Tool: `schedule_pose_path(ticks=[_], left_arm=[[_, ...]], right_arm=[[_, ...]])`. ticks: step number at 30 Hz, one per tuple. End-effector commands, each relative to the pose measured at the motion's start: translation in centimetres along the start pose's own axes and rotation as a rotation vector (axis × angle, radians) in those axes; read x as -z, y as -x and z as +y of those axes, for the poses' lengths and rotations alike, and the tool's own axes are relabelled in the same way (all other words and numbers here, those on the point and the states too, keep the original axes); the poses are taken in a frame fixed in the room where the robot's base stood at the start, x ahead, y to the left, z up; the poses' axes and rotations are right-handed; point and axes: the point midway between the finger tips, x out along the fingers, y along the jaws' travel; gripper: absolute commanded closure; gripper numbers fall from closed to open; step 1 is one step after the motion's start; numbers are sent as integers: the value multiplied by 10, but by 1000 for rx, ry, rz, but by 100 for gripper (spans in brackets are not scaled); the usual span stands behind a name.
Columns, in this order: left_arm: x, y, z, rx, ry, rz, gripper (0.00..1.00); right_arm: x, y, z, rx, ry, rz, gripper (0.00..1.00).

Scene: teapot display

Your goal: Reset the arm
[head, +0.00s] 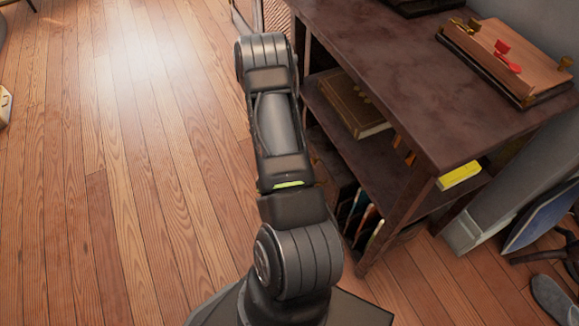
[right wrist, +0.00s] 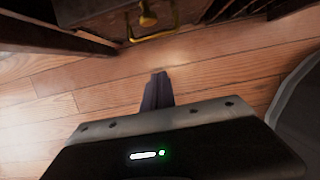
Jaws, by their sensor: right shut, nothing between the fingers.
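My right gripper (right wrist: 158,90) shows in the right wrist view, its dark fingers closed together with nothing between them. It hangs over the wooden floor. In the head view one of my dark arms rises from the bottom middle along the left side of the shelf table. Its gripper is not visible there. My left gripper is in neither view.
A dark wooden shelf table (head: 400,62) stands right of the arm, with a book (head: 348,104) on its shelf and a wooden box (head: 508,57) on top. A yellow item (head: 459,176) sits at its edge.

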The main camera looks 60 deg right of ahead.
Motion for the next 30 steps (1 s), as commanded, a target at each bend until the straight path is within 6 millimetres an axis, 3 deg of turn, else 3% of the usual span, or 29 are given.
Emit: schedule_pose_path(ticks=[14,19,23,26,30], left_arm=[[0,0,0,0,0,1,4],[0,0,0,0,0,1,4],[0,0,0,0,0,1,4],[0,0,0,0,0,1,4],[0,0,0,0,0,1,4]], right_arm=[[0,0,0,0,-4,0,100],[11,-1,6,-28,-139,43,100],[65,-2,-16,-3,-453,195,100],[130,9,-39,53,-681,322,100],[228,42,-87,179,-969,465,100]])
